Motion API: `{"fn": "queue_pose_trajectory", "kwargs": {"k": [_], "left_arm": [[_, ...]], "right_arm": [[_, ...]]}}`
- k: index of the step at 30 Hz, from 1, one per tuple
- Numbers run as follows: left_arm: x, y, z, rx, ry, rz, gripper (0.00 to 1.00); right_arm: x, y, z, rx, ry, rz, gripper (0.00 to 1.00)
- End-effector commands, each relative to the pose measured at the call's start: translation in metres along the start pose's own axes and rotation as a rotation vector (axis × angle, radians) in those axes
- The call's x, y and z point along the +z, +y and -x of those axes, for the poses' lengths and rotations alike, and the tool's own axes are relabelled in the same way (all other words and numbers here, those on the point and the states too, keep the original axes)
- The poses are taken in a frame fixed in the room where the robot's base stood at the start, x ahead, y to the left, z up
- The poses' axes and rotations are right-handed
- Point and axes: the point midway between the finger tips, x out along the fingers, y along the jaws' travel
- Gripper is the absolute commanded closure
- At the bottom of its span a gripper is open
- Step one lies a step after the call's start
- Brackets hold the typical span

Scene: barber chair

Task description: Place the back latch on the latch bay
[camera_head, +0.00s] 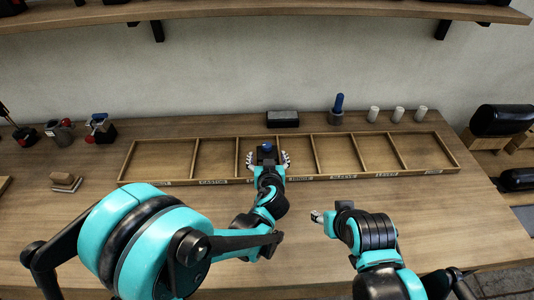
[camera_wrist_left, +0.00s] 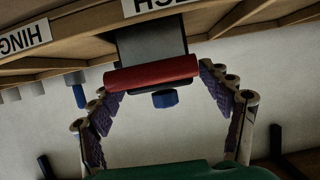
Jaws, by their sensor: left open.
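The back latch (camera_head: 266,147), a dark plate with a blue knob, sits in a middle compartment of the long wooden tray. In the left wrist view the latch (camera_wrist_left: 152,72) shows a red bar across a dark plate, with the blue knob below. My left gripper (camera_head: 268,160) is open at that compartment, its fingers on either side of the latch. In the left wrist view the fingers (camera_wrist_left: 162,108) stand apart from the bar. A label ending in "TCH" marks this latch bay (camera_wrist_left: 160,6). My right gripper (camera_head: 317,216) is over the table front; its jaw state is unclear.
The tray (camera_head: 212,141) has several other compartments, which look empty. Behind it stand a dark block (camera_head: 283,118), a blue-handled tool (camera_head: 338,105) and white cylinders (camera_head: 398,114). Clamps (camera_head: 101,128) and small blocks (camera_head: 66,181) lie at left. The table front right is clear.

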Motion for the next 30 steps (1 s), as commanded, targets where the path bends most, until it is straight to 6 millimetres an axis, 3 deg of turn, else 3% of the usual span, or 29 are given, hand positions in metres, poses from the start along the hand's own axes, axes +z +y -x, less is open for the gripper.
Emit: {"fn": "queue_pose_trajectory", "kwargs": {"k": [6,12,23,26,30], "left_arm": [[-0.003,0.001,0.053,0.005,0.0,-0.001,0.21],[-0.002,0.001,0.087,0.003,-0.001,-0.001,0.21],[-0.001,-0.004,0.1,-0.006,-0.007,-0.001,0.21],[-0.003,-0.026,0.1,-0.036,-0.048,-0.007,0.21],[-0.005,-0.088,0.112,-0.104,-0.18,-0.024,0.21]], "right_arm": [[-0.011,0.0,0.015,0.0,0.0,0.0,0.53],[-0.016,0.0,0.022,0.0,0.0,0.0,0.53],[-0.017,0.0,0.024,0.0,0.0,0.0,0.53],[-0.017,0.0,0.024,0.0,0.0,0.0,0.53],[-0.017,0.0,0.024,0.0,0.0,0.0,0.53]]}}
